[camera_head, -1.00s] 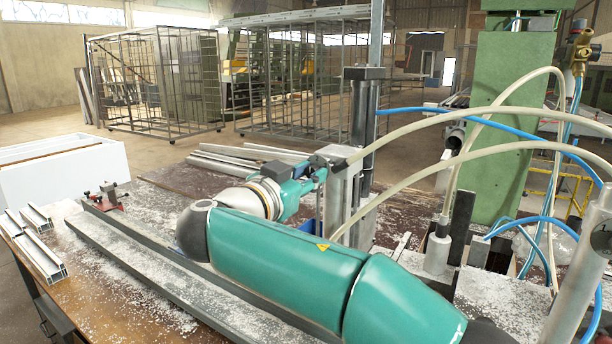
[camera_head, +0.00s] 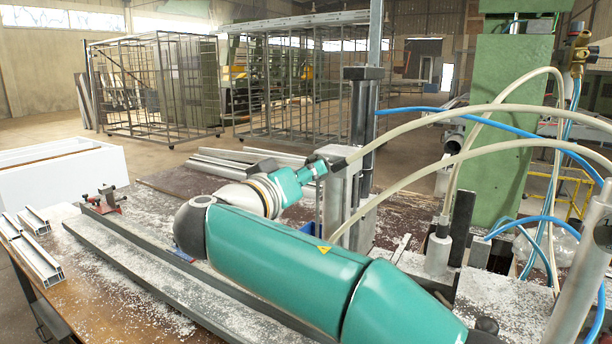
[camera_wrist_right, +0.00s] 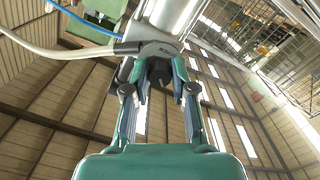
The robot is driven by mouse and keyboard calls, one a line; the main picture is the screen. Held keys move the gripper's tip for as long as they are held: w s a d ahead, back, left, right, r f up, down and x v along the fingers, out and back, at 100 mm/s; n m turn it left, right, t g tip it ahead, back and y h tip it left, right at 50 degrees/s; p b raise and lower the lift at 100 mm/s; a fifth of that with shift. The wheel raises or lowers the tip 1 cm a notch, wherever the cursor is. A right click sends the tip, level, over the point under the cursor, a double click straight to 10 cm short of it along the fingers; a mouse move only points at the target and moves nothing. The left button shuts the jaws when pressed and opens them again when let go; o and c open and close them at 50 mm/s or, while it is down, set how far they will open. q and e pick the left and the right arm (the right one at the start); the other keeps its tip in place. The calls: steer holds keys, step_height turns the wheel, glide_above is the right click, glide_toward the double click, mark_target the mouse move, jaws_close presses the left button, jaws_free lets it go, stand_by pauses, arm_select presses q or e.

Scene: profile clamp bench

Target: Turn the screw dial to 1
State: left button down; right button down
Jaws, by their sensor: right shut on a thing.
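The screw dial shows as a dark round knob (camera_wrist_right: 158,71) in the wrist view, at the end of a grey metal cylinder (camera_wrist_right: 160,48). My right gripper (camera_wrist_right: 159,88) has a finger on each side of the knob and is shut on it. In the head view my right gripper (camera_head: 318,168) reaches the upper part of the upright grey metal clamp block (camera_head: 341,195). The dial is largely hidden there, and I cannot read any number on it. My left gripper is not in view.
Pale hoses (camera_head: 470,152) and blue hoses (camera_head: 420,109) arch over the bench right of the clamp. A long metal profile (camera_head: 140,255) lies along the bench, with a small red clamp (camera_head: 107,201) at its far end. White shavings cover the surface.

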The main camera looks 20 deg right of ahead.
steer(key=shift+f+n+p, duration=0.1)
steer(key=shift+n+p, duration=0.2)
steer(key=shift+n, duration=1.7)
steer(key=c, duration=0.9)
jaws_free()
steer(key=shift+c, duration=0.2)
steer(key=shift+a, duration=0.1)
steer(key=v, duration=1.1)
steer(key=shift+s+a, duration=0.3)
